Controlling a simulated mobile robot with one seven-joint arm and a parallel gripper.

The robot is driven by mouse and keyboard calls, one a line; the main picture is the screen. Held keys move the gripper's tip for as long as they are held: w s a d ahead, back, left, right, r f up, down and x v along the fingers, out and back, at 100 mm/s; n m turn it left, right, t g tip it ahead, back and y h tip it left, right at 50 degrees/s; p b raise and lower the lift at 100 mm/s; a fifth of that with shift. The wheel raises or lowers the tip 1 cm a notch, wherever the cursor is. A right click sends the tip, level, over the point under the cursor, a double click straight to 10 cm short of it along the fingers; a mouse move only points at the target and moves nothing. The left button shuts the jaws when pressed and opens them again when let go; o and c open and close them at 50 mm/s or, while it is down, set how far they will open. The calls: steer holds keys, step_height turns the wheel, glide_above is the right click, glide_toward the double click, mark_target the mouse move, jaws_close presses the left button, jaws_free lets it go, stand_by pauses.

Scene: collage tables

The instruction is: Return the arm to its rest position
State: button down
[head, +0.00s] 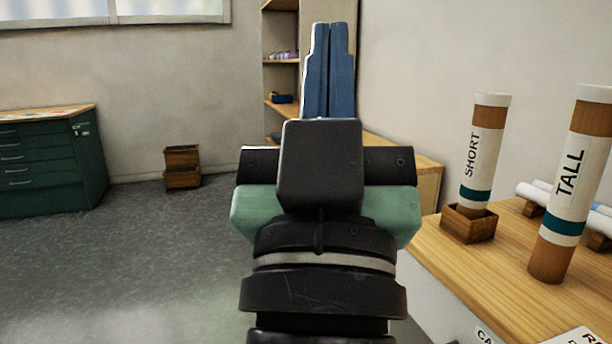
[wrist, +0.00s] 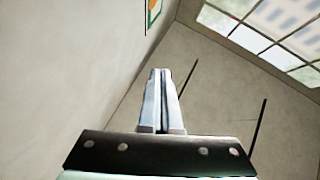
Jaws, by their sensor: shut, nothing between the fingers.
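My gripper (head: 329,65) points up and away in the middle of the head view, in front of a wooden shelf unit. Its two blue fingers lie side by side and touch, with nothing between them. It also shows in the wrist view (wrist: 161,80), where the fingers are closed together against a bare wall. My gripper is in the air and touches nothing that I can see. My arm's wrist hides part of the floor and of the shelf unit.
At right, a wooden table (head: 475,278) bears a tube marked SHORT (head: 479,155), upright in a small wooden holder (head: 467,226), and a tube marked TALL (head: 569,190). A green drawer cabinet (head: 40,165) stands at left. Wooden boxes (head: 182,168) sit by the wall. The left floor (head: 130,260) is clear.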

steer(key=s+a+r+y+p, duration=0.1)
steer(key=r+p, duration=1.1)
steer(key=r, duration=0.1)
steer(key=s+r+t+y+p, duration=0.1)
steer(key=s+r+p, duration=0.1)
steer(key=r+p, duration=1.1)
steer(key=shift+a+r, duration=0.35)
steer(key=shift+r, duration=0.45)
steer(key=shift+s, duration=0.15)
